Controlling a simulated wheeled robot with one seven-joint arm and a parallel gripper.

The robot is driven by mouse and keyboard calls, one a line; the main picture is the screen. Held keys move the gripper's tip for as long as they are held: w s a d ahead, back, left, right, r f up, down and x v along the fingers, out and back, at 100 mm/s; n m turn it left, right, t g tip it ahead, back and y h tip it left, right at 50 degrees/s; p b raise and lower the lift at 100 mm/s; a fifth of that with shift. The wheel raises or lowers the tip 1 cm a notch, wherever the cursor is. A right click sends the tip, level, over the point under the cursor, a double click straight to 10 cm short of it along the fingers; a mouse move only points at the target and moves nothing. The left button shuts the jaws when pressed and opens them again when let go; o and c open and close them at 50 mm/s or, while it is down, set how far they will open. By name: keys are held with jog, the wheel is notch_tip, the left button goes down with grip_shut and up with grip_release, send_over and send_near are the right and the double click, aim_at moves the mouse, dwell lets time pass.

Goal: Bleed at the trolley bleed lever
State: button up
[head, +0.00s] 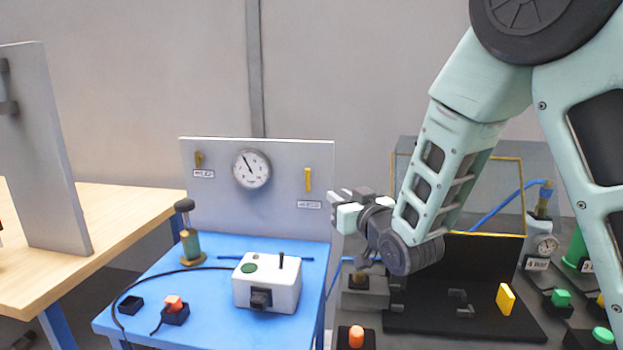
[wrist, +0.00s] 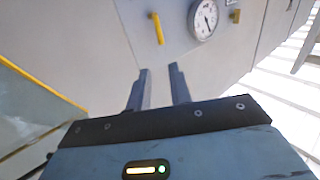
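The right lever (head: 308,180) stands upright above a small label; the left lever (head: 198,160) is above another. Both labels are too small to read, so I cannot tell which names the bleed. My gripper (head: 345,205) is just right of the panel's right edge, lower than the right lever. The wrist view shows its fingers (wrist: 160,70) apart and empty, with the longer lever (wrist: 158,28) beyond their tips and the gauge (wrist: 203,18) beside it.
A dark bench with a yellow-edged clear screen (head: 490,190) is at right. A wooden table (head: 110,225) is at left.

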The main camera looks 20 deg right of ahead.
aim_at(309, 175)
jog(key=w+p, duration=0.1)
jog(key=w, duration=0.4)
jog(key=w+a+p, duration=0.1)
jog(key=w, duration=0.4)
jog(key=w+a+p, duration=0.1)
jog(key=w, duration=0.4)
jog(key=shift+w+a, duration=0.2)
grip_shut()
